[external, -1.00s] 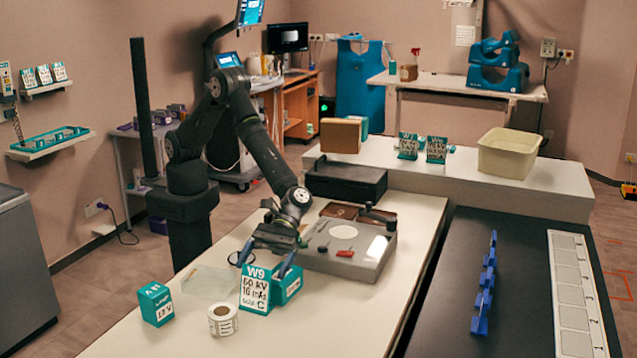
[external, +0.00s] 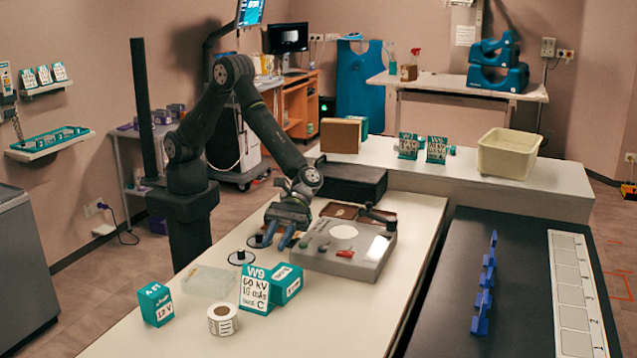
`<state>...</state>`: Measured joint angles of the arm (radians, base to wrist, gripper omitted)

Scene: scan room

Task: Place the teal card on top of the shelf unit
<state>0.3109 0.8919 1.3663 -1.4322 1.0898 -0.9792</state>
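A teal-topped card (external: 255,290), printed W9 in large type, stands upright on the white table, against the left side of a teal box (external: 288,283). Smaller teal cards (external: 408,147) stand on the raised white unit (external: 530,193) at the back, which looks like the shelf unit; I cannot be sure. My gripper (external: 278,240) is above and behind the W9 card, apart from it. Its two blue fingers point down with a gap between them, and nothing shows in them.
A grey device (external: 345,262) lies right of my gripper, near black pegs (external: 241,257). A label roll (external: 222,320), clear tray (external: 208,281) and teal-white box (external: 155,304) are at the front left.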

